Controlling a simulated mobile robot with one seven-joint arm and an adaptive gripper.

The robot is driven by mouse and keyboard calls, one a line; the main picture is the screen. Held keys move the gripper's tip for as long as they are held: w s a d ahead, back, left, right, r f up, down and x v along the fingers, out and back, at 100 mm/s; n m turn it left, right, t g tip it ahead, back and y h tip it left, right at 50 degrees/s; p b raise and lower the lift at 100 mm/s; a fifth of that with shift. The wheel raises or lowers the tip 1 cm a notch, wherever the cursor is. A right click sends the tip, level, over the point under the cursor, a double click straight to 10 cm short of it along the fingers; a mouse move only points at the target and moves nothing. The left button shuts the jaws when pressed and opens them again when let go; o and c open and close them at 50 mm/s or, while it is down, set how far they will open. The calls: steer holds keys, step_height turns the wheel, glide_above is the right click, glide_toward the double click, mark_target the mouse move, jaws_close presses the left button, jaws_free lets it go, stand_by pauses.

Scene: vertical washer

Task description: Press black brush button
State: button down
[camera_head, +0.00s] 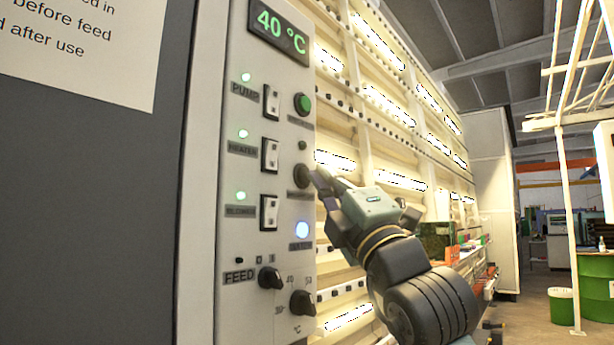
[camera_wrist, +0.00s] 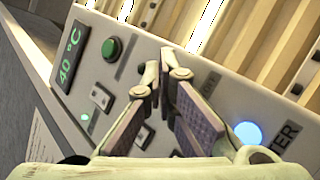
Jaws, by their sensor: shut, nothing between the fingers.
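The round black button (camera_head: 301,175) sits in the right column of the light grey control panel (camera_head: 235,310), between the green button (camera_head: 303,104) and the lit blue button (camera_head: 301,230). The label below it is too small to read surely. My gripper (camera_head: 318,180) is shut and empty, its fingertips right at the black button's right side in the head view; I cannot tell whether they touch it. In the wrist view, my gripper (camera_wrist: 159,68) points at the panel, and its fingers hide the black button. The green button (camera_wrist: 111,48) and blue light (camera_wrist: 252,132) show on either side.
Three white rocker switches (camera_head: 270,155) with green lamps stand left of the buttons. Two black knobs (camera_head: 302,302) sit lower down. A display (camera_head: 280,33) reads 40 °C. A ribbed cream wall with bright lamps (camera_head: 400,180) lies behind the panel's right edge.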

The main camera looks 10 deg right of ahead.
steer(key=shift+s+d, duration=0.3)
steer(key=shift+s, duration=0.05)
steer(key=shift+s, duration=0.1)
steer(key=s+d, duration=0.1)
steer(key=s, duration=0.1)
steer(key=s+d, duration=0.1)
steer(key=d, duration=0.1)
steer(key=shift+s, duration=0.4)
stand_by(0.8)
